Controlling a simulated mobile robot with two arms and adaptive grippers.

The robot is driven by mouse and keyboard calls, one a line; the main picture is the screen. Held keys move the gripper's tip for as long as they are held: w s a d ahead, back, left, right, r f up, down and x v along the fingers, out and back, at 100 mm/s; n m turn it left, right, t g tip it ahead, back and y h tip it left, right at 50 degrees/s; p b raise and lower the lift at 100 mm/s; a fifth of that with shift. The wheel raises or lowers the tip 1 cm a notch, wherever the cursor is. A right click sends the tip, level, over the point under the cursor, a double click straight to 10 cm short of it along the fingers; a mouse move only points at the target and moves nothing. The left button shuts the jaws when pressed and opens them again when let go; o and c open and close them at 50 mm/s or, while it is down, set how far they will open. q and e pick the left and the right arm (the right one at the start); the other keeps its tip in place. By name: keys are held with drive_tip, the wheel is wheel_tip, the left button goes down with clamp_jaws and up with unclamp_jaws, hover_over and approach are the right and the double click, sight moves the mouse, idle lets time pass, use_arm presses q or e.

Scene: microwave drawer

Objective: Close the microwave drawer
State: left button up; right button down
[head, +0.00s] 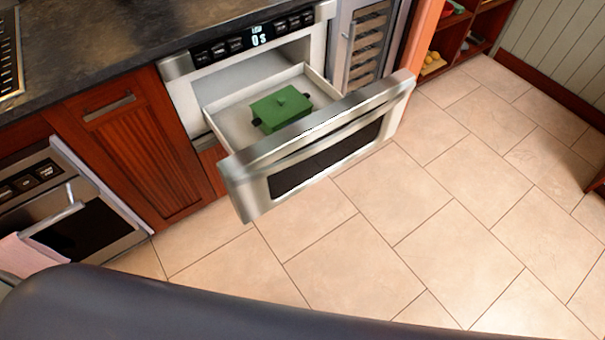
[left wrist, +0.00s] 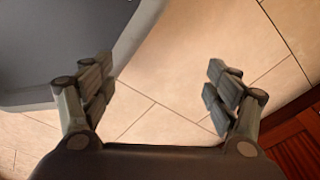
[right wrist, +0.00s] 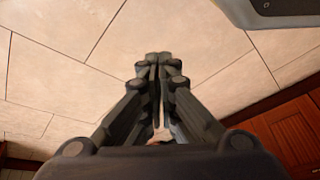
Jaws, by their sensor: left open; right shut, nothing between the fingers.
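The microwave drawer (head: 318,142) is pulled out from under the counter in the head view. Its steel front with a dark window faces the open floor. A green lidded dish (head: 281,108) sits inside the drawer. The microwave body (head: 185,92) has a control panel with a lit display above the opening. My left gripper (left wrist: 160,85) is open and empty over floor tiles in the left wrist view. My right gripper (right wrist: 157,62) is shut and empty over floor tiles in the right wrist view. Neither gripper shows in the head view, and the drawer shows in neither wrist view.
A dark countertop (head: 105,35) and red-brown cabinet (head: 130,150) adjoin the microwave. An oven (head: 75,215) with a pink towel (head: 30,256) stands at left. A wine cooler (head: 365,45) stands right of the drawer. The tiled floor (head: 440,200) before and right of the drawer is clear.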

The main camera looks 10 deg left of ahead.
drive_tip(key=w+a+r+m+t+y+b, duration=0.1)
drive_tip(key=w+a+r+m+t+b, duration=0.15)
drive_tip(key=w, duration=0.95)
use_arm(q)
drive_tip(key=w+d+r+t+b, duration=0.15)
drive_tip(key=w+r+b, duration=0.4)
drive_tip(key=w, duration=0.55)
use_arm(e)
drive_tip(key=m+t+y+b, duration=0.6)
drive_tip(key=m+y+b, duration=0.15)
drive_tip(key=y, duration=0.35)
approach(288, 169)
drive_tip(key=v, duration=0.7)
drive_tip(key=shift+n, duration=0.4)
drive_tip(key=b+x, duration=0.3)
drive_tip(key=x, duration=1.1)
drive_tip(key=shift+r, duration=0.1)
use_arm(q)
wheel_tip(288, 169, up, 13)
drive_tip(key=shift+w+r, duration=0.15)
drive_tip(key=shift+w, duration=0.15)
drive_tip(key=shift+t, duration=0.25)
